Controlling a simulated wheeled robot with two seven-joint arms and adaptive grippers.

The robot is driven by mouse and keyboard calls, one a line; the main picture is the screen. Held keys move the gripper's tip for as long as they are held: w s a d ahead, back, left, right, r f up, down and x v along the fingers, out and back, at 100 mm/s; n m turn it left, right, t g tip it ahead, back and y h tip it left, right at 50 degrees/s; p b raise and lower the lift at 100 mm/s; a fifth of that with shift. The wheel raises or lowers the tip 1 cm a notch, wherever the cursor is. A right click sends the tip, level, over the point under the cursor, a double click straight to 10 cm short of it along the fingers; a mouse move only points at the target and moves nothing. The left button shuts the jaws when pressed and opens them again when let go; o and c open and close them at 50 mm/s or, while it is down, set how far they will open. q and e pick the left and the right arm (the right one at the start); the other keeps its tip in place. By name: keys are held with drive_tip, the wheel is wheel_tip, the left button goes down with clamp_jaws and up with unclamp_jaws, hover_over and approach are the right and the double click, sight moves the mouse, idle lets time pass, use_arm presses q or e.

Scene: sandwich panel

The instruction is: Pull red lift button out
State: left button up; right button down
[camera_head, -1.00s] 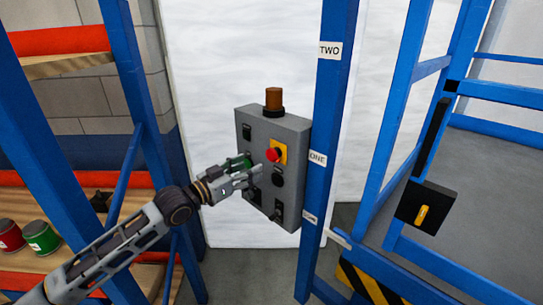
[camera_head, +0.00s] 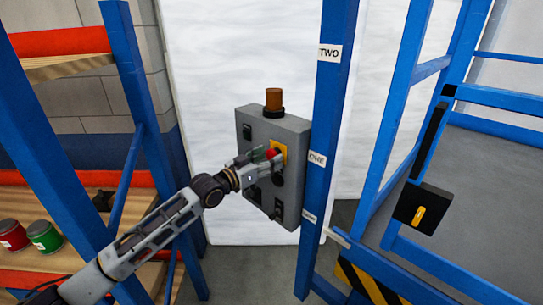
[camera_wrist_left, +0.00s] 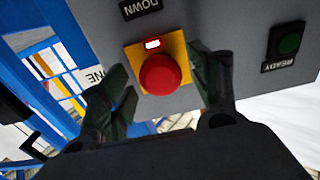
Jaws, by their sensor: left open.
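The red lift button (camera_wrist_left: 160,74) is a round red mushroom head on a yellow square plate (camera_wrist_left: 176,45) on the grey control panel (camera_head: 292,199). In the head view the red button (camera_head: 271,153) is partly covered by my left gripper (camera_head: 272,162). In the left wrist view my left gripper (camera_wrist_left: 165,92) is open, one dark finger on each side of the button, with visible gaps between fingers and button. The button lies between the fingers, not gripped. My right gripper is not in view.
A green button (camera_wrist_left: 289,43) labelled READY sits on the panel beside the plate, and a DOWN label (camera_wrist_left: 141,8) is above it. An orange beacon (camera_head: 273,99) tops the panel. A blue post (camera_head: 327,110) stands close to the panel's right. Shelving with paint cans (camera_head: 43,237) is at left.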

use_arm(q)
drive_tip(key=shift+x, duration=1)
clamp_jaws()
drive_tip(key=shift+s+a+f, duration=0.1)
drive_tip(key=shift+s+a, duration=0.4)
drive_tip(key=shift+s, duration=0.05)
drive_tip(key=shift+c, duration=2)
unclamp_jaws()
drive_tip(key=o, duration=0.4)
drive_tip(key=shift+a, duration=0.15)
